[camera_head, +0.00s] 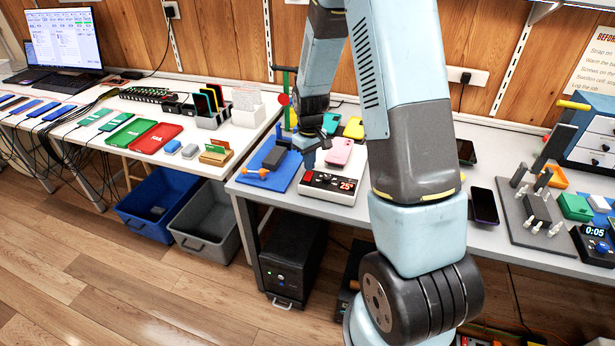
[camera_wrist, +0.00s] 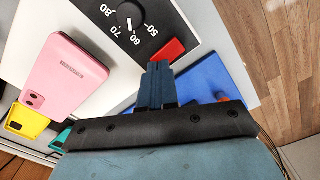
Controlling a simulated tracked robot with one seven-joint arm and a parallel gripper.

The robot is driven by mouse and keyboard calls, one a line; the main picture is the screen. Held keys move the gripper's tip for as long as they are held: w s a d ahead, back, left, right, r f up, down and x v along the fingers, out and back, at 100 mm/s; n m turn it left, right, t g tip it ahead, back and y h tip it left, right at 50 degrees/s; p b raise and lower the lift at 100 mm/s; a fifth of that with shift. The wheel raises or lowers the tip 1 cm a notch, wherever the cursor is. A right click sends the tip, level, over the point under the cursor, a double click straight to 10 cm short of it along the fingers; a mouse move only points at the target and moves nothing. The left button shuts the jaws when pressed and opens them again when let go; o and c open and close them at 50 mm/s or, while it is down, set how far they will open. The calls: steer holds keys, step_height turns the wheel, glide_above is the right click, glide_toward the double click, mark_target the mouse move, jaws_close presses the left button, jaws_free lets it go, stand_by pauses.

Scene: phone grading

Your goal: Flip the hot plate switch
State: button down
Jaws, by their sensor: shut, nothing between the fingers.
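The hot plate (camera_head: 316,191) is a white box at the left end of the near bench, with a black front panel and a red "25" display. Its panel (camera_wrist: 122,22) shows a dial marked 50 to 80 in the wrist view. The red switch (camera_wrist: 174,50) sits at the panel's corner; in the head view it is a small red patch (camera_head: 308,177). A pink phone (camera_head: 339,151) lies on the hot plate; it also shows in the wrist view (camera_wrist: 68,75). My gripper (camera_wrist: 158,70) is shut and empty, its tips close beside the switch. I cannot tell whether they touch.
A blue mat (camera_head: 285,183) with an orange-handled tool (camera_head: 256,173) lies left of the hot plate. A green post stand (camera_head: 288,95) rises behind. Yellow (camera_head: 354,127) and green cases lie beyond the pink phone. A dark phone (camera_head: 484,206) lies to the right.

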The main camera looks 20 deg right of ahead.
steer(key=shift+f, duration=0.8)
stand_by(0.7)
steer(key=shift+r, duration=3.5)
steer(key=s+r+m+t, duration=0.1)
steer(key=s+r, duration=0.4)
steer(key=r, duration=0.4)
steer(key=s+r+m+t, duration=0.1)
steer(key=s+r+t, duration=0.1)
steer(key=s+r, duration=0.5)
steer(key=s+r+m+t, duration=0.2)
steer(key=s+r, duration=0.9)
steer(key=s, duration=0.5)
steer(key=shift+s+m+t, duration=0.15)
steer(key=shift+m+t, duration=0.15)
steer(key=shift+m, duration=0.1)
